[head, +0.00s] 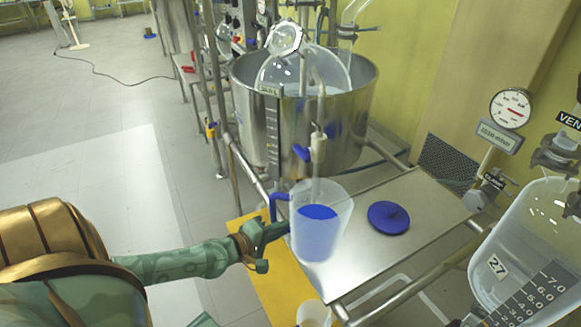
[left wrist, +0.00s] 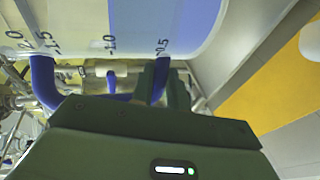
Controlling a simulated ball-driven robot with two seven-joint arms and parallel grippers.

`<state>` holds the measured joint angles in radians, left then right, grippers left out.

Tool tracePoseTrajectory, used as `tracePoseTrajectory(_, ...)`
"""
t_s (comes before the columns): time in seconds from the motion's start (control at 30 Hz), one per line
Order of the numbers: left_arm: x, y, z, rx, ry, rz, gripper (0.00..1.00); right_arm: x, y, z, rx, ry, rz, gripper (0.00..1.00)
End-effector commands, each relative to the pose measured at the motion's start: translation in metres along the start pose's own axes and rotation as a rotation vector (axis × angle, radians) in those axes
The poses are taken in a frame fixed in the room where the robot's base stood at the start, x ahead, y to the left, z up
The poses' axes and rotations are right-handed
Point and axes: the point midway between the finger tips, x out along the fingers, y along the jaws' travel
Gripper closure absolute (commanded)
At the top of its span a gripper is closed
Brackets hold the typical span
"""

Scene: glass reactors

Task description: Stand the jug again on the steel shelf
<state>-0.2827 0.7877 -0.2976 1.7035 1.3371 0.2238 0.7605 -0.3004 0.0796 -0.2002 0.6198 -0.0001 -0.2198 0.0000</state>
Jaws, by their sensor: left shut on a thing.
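The jug (head: 320,238) is translucent, with blue contents and a blue handle (head: 279,204) on its left. It looks about upright at the left end of the steel shelf (head: 425,205), below the reactor's outlet pipe. I cannot tell whether its base touches the shelf. My left gripper (head: 264,238) is shut on the jug's handle from the left. In the left wrist view the gripper (left wrist: 165,88) is at the blue handle (left wrist: 42,80), and the jug's graduated wall (left wrist: 135,22) fills the top. My right gripper is not in view.
A blue round lid (head: 388,218) lies on the shelf right of the jug. The outlet pipe with blue valve (head: 318,150) hangs just above the jug. A steel vessel (head: 250,125) stands behind, a glass vessel (head: 535,245) at right. A small cup (head: 313,315) stands near the bottom edge.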

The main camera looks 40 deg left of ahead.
Motion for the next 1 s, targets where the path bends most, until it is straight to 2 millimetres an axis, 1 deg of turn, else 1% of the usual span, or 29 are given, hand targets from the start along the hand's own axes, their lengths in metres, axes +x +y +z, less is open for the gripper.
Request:
tracePoseTrajectory(0.03,0.015,0.000,-0.002,-0.004,0.003,0.012,1.00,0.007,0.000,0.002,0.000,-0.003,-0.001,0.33)
tracePoseTrajectory(0.3,0.087,-0.013,-0.009,-0.004,0.003,0.011,1.00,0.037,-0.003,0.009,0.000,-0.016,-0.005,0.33)
tracePoseTrajectory(0.33,0.093,-0.023,-0.009,-0.004,0.003,0.008,1.00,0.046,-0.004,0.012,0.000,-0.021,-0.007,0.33)
tracePoseTrajectory(0.4,0.106,-0.034,-0.010,-0.004,0.002,0.006,1.00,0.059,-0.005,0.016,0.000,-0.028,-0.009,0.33)
tracePoseTrajectory(0.5,0.121,-0.043,-0.011,-0.004,0.001,0.006,1.00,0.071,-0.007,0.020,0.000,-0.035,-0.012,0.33)
tracePoseTrajectory(0.6,0.130,-0.047,-0.011,-0.004,0.002,0.007,1.00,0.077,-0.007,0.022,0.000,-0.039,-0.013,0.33)
tracePoseTrajectory(0.8,0.137,-0.050,-0.012,-0.004,0.002,0.009,1.00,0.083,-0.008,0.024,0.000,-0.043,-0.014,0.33)
tracePoseTrajectory(0.87,0.143,-0.055,-0.012,-0.004,0.002,0.008,1.00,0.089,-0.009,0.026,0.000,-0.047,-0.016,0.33)
tracePoseTrajectory(0.9,0.146,-0.060,-0.012,-0.004,0.001,0.007,1.00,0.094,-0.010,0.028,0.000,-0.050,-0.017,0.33)
tracePoseTrajectory(1.0,0.150,-0.077,-0.011,-0.004,0.001,0.004,1.00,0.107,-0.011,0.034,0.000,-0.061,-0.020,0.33)
